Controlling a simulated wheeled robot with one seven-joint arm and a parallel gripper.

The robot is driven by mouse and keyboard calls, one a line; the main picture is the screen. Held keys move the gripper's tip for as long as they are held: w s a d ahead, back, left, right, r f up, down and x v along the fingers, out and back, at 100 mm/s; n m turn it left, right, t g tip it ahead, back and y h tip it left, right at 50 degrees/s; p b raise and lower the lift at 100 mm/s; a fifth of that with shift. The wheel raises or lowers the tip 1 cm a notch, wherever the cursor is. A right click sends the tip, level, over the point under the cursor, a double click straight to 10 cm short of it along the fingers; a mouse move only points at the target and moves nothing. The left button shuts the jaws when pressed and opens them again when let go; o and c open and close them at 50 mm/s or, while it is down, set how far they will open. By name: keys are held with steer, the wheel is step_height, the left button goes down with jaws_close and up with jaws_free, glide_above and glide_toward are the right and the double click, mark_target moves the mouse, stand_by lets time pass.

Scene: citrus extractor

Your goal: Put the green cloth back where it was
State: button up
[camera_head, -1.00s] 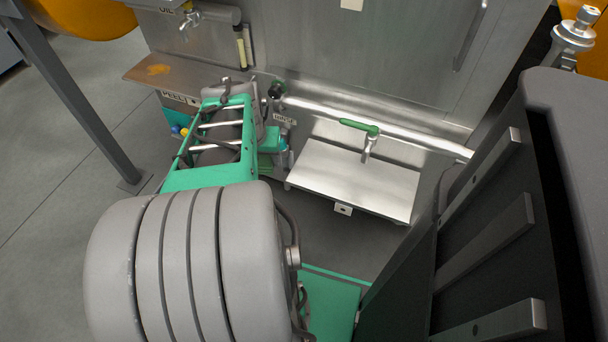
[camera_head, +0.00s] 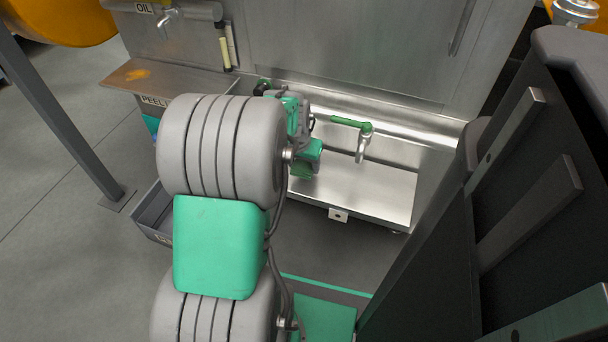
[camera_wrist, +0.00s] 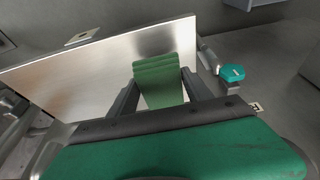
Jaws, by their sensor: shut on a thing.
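The green cloth (camera_wrist: 158,78) is folded in layers and shows between the two dark fingers in the wrist view. My gripper (camera_wrist: 160,92) is shut on it. The cloth is seen against the bright steel shelf (camera_wrist: 60,87); I cannot tell whether it touches the shelf. A green patch there may be the cloth or part of my arm.
A tap with a green lever (camera_head: 352,123) stands over the shelf. A teal knob (camera_wrist: 232,73) is right of my fingers in the wrist view. An open grey bin (camera_head: 150,220) is on the floor at left. A brown-stained ledge (camera_head: 165,77) is behind it.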

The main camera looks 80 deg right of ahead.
mark_target(304, 170)
steer(key=x, duration=0.2)
steer(key=b+x, duration=0.1)
steer(key=x, duration=0.1)
steer(key=shift+w+a, duration=0.1)
steer(key=shift+a, duration=0.15)
